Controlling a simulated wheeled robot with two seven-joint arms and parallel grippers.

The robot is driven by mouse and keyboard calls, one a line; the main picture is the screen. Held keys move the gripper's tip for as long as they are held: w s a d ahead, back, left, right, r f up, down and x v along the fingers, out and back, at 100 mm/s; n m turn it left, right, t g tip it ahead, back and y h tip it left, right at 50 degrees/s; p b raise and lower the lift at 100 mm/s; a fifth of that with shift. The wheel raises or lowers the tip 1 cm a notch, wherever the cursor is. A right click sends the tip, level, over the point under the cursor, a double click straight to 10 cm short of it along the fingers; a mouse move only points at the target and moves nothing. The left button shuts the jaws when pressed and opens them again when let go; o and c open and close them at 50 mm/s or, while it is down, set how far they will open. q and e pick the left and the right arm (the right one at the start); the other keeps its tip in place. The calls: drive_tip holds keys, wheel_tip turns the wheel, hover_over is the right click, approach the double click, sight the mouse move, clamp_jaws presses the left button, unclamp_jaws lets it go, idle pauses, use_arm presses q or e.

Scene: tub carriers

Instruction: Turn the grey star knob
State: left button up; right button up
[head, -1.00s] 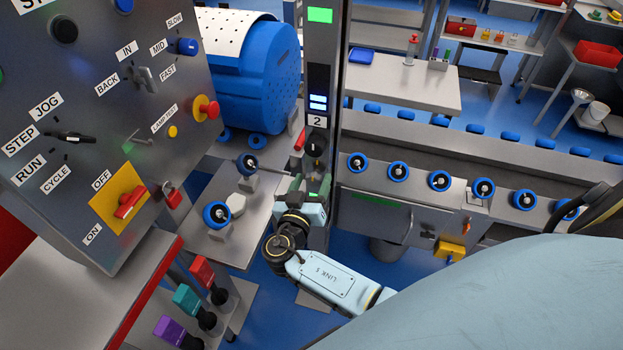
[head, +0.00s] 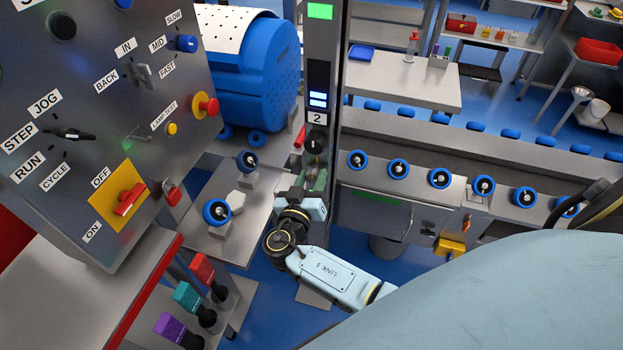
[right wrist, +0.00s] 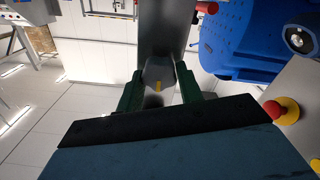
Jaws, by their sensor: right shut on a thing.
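The grey knob (right wrist: 159,72) has a small yellow mark and sits between the dark green fingers of my right gripper (right wrist: 158,84) in the right wrist view. The fingers are shut on it from both sides. It is in front of the tall grey column (right wrist: 165,28). In the head view my right gripper (head: 317,182) is at the column's front, below the black knob (head: 314,147) under the label "2". The gripper and wrist mostly hide the grey knob there. My left gripper is not in view.
A control panel (head: 88,120) with switches stands close on the left. In the right wrist view a red mushroom button (right wrist: 283,110) is at the right.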

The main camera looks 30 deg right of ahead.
drive_tip(key=n+b, duration=0.1)
drive_tip(key=n, duration=0.2)
drive_tip(key=shift+f, duration=0.1)
drive_tip(key=n+b, duration=0.1)
drive_tip(key=n, duration=0.3)
drive_tip(key=shift+a, duration=0.1)
drive_tip(key=n, duration=0.3)
drive_tip(key=shift+w+n, duration=0.1)
drive_tip(key=shift+n, duration=0.2)
drive_tip(key=shift+f+n+p, duration=0.1)
drive_tip(key=shift+n+p, duration=0.25)
drive_tip(key=shift+n, duration=1.55)
drive_tip(key=o, duration=1)
drive_tip(key=b+v, duration=0.2)
drive_tip(key=v, duration=1.1)
drive_tip(key=shift+a, duration=0.25)
